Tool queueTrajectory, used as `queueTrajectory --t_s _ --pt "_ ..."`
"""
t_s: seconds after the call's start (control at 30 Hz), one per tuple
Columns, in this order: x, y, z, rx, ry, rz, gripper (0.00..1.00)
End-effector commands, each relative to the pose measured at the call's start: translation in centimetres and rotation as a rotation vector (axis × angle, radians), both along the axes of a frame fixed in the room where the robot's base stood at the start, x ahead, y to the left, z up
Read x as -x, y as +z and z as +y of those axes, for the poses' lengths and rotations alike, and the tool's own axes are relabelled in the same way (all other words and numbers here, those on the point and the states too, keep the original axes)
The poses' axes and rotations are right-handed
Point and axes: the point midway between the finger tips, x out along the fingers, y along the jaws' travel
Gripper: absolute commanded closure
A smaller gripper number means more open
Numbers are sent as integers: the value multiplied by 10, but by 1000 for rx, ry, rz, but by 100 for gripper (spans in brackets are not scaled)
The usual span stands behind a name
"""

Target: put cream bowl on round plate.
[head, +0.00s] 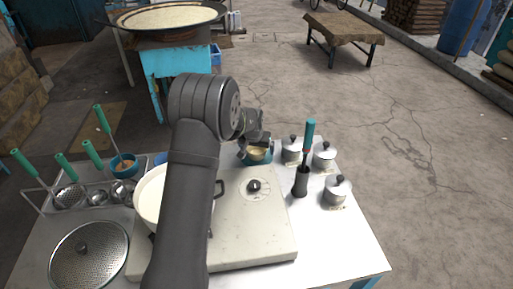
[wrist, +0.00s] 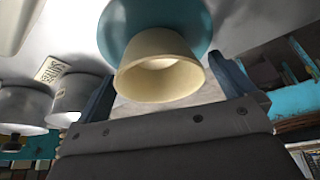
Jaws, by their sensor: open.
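The cream bowl (head: 256,153) is at the back edge of the counter in the head view, partly hidden by my gripper (head: 254,140). In the wrist view the cream bowl (wrist: 150,62) shows large, its rim toward the camera and its base against the teal round plate (wrist: 194,22). The teal plate (head: 245,160) shows only in part around the bowl in the head view. The bowl appears to rest on it. In the wrist view my gripper (wrist: 165,75) is open, with one finger on each side of the bowl and gaps visible.
Several lidded metal pots (head: 324,155) and a dark holder with a teal-handled tool (head: 301,180) stand right of the bowl. A white stove (head: 260,225) with a large white pot (head: 150,195) is in front. A teal bowl (head: 125,165) and ladles are at left.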

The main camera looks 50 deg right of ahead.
Motion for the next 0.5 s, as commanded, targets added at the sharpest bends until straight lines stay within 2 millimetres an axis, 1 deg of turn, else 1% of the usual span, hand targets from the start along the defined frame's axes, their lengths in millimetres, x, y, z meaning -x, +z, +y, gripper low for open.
queueTrajectory --t_s 0.17,0.23,0.37,0.5 --pt "0 6 1 1 0 0 1" --pt "1 14 3 1 0 0 1" --pt "4 34 11 2 0 -2 1" --pt "8 61 21 2 0 -2 1"
